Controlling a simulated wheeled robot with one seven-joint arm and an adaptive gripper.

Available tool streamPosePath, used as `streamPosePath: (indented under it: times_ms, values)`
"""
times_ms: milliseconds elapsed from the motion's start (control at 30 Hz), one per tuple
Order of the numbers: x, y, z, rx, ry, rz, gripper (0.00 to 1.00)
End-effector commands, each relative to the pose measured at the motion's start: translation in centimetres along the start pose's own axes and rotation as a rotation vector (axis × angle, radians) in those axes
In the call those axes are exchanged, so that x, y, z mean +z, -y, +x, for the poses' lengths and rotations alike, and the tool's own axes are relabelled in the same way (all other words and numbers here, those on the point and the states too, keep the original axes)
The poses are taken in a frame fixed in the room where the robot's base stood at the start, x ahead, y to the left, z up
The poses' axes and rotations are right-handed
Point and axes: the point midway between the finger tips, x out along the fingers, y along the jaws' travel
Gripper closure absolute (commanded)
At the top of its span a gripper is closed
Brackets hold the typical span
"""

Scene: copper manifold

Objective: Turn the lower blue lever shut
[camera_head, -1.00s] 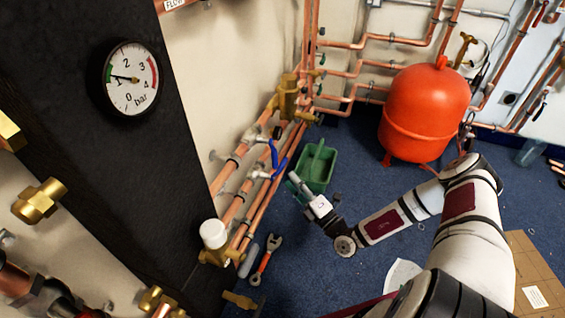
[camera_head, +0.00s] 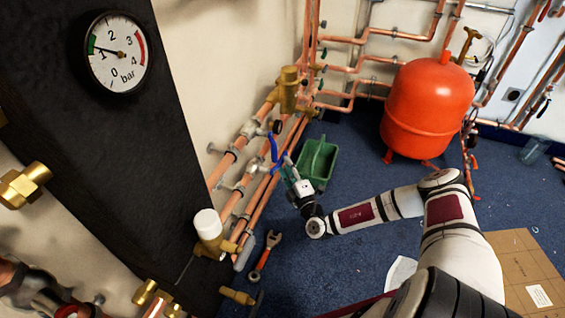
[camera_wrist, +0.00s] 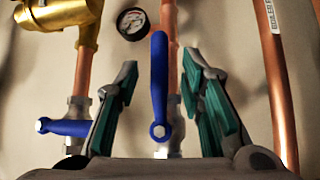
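Two blue levers sit on the copper pipes along the left wall. In the wrist view, the lower blue lever (camera_wrist: 158,85) lies along its pipe, between my gripper's fingers. The other blue lever (camera_wrist: 65,127), to its left, lies crosswise to its pipe; it also shows in the head view (camera_head: 272,147). My gripper (camera_wrist: 168,95) is open, with one green-padded finger on each side of the lower lever and visible gaps to both. In the head view, my gripper (camera_head: 288,163) is at the levers and partly hides the lower one.
A green tray (camera_head: 318,160) stands on the floor just right of my gripper. A red-handled wrench (camera_head: 263,256) lies below. Neighbouring copper pipes (camera_wrist: 277,85) run close beside the fingers. A red tank (camera_head: 427,108) stands farther back.

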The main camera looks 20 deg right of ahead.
Motion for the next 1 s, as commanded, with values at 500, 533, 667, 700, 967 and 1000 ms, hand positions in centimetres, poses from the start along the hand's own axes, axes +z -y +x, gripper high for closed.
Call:
streamPosePath:
  times_ms: [500,533,667,700,967,1000]
  values:
    - [0.0,-0.1,4.2,0.001,0.000,0.000,0.64]
    - [0.0,-0.1,4.2,0.001,0.000,0.000,0.64]
    - [0.0,-0.1,4.2,0.001,0.000,0.000,0.64]
    - [0.0,-0.1,4.2,0.001,0.000,0.000,0.73]
    - [0.0,-0.1,4.2,0.001,0.000,0.000,1.00]
    - [0.0,-0.1,4.2,0.001,0.000,-0.001,1.00]
